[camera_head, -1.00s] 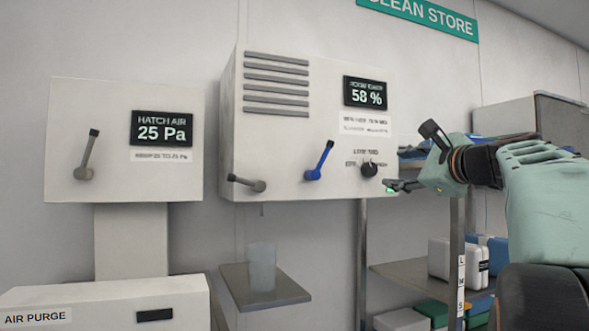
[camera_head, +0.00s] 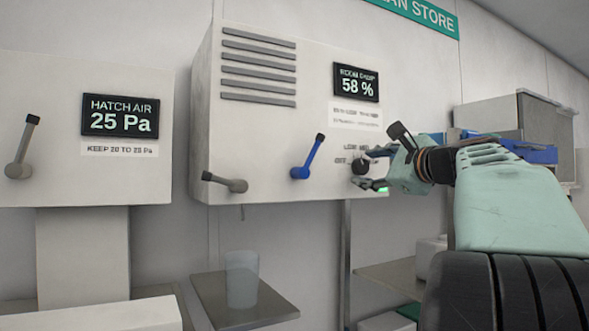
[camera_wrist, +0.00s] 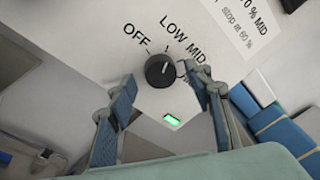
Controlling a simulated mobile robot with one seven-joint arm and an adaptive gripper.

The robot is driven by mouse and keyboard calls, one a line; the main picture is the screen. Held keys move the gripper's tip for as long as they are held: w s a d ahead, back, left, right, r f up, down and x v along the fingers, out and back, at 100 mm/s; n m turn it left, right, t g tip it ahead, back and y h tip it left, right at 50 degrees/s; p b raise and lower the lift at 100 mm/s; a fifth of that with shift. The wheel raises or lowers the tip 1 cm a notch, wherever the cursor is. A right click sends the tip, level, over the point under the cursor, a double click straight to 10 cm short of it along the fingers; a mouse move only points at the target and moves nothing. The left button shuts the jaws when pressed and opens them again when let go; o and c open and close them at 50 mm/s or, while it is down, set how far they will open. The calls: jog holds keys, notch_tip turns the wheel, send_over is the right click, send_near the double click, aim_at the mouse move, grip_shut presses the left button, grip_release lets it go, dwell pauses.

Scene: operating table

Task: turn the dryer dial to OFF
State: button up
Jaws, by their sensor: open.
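The dryer dial (camera_head: 359,167) is a round black knob at the lower right of the white dryer box (camera_head: 255,150). In the wrist view the dial (camera_wrist: 160,70) has a short white mark that points to the upper right, roughly toward LOW or MID; I cannot tell exactly which. OFF is printed to its upper left, and a further label is partly hidden by the right finger. My gripper (camera_wrist: 159,82) is open, with one finger on each side of the dial. I cannot tell whether a finger touches it. It also shows in the head view (camera_head: 370,167).
A blue lever (camera_head: 308,157) and a grey lever (camera_head: 225,183) are on the dryer box, left of the dial. A green light (camera_wrist: 172,119) is below the dial. A clear cup (camera_head: 242,278) stands on a small shelf (camera_head: 268,306). Shelving is at the right.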

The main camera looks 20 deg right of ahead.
jog(key=shift+w, duration=0.4)
jog(key=shift+s, duration=0.15)
jog(key=shift+c, duration=0.4)
jog(key=c, duration=1.1)
